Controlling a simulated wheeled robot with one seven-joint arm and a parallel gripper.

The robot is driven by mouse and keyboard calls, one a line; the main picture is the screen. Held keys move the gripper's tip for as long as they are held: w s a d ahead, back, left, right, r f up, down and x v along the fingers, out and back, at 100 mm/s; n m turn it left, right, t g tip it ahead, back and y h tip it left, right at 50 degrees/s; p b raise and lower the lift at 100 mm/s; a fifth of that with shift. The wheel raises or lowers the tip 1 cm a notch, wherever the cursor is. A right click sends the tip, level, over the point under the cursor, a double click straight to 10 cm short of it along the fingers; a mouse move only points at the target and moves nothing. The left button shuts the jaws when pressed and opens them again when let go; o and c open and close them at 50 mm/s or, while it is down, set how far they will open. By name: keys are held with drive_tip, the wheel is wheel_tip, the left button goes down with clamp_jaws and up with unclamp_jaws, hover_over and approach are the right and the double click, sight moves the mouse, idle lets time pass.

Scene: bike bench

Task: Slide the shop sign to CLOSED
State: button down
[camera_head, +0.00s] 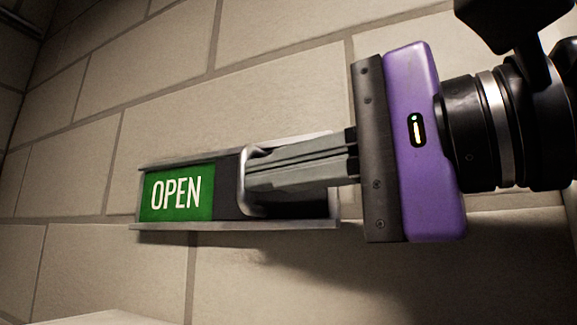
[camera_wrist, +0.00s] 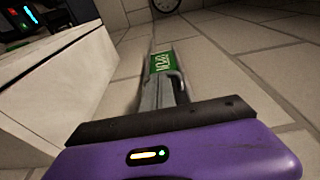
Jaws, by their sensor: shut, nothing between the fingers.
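The shop sign (camera_head: 175,194) is a long frame fixed to the tiled wall. Its green panel reading OPEN shows at the left end; it also shows in the wrist view (camera_wrist: 160,62). A dark slider with a light metal handle (camera_head: 243,182) covers the part right of the green panel. My gripper (camera_head: 252,180) is shut and empty, coming in from the right. Its fingertips are at the handle, in front of the slider; whether they press on it I cannot tell. My fingers hide the right part of the sign, and no CLOSED text shows.
The pale wall (camera_head: 285,100) around the sign is clear. In the wrist view a white ledge or cabinet (camera_wrist: 60,85) stands at the left, and a round clock (camera_wrist: 165,4) hangs at the top. Lit devices (camera_wrist: 25,15) are at the top left.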

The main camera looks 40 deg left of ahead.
drive_tip(key=shift+a, duration=0.1)
drive_tip(key=s+a+p, duration=0.3)
drive_tip(key=a, duration=1)
drive_tip(key=shift+s+a, duration=0.1)
drive_tip(key=shift+a, duration=0.05)
drive_tip(key=shift+p, duration=0.3)
